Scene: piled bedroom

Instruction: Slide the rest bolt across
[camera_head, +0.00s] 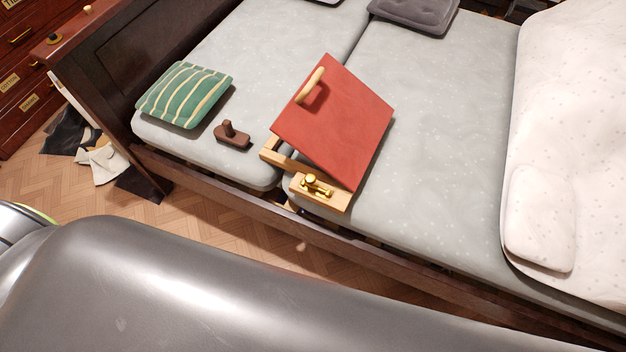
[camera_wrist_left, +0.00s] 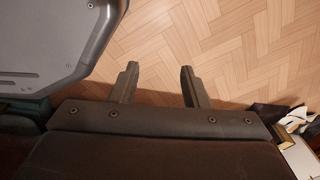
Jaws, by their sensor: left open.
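A brass bolt (camera_head: 317,185) with a round knob sits on a light wooden block (camera_head: 331,202) at the near edge of the bed. A red board (camera_head: 340,120) with a pale wooden handle (camera_head: 310,86) stands tilted just behind the block, beside a wooden bar (camera_head: 278,156). How far the bolt is slid is too small to tell. My left gripper (camera_wrist_left: 160,84) shows only in the left wrist view, its two fingers apart and empty above the wooden floor. It is away from the bolt. My right gripper is in neither view.
The bed (camera_head: 450,105) has a dark wooden rail along its near edge. A brown block with a peg (camera_head: 233,135) and a green striped cushion (camera_head: 185,95) lie left of the red board. Clothes (camera_head: 103,160) lie on the floor (camera_head: 215,222). My large grey arm link fills the front.

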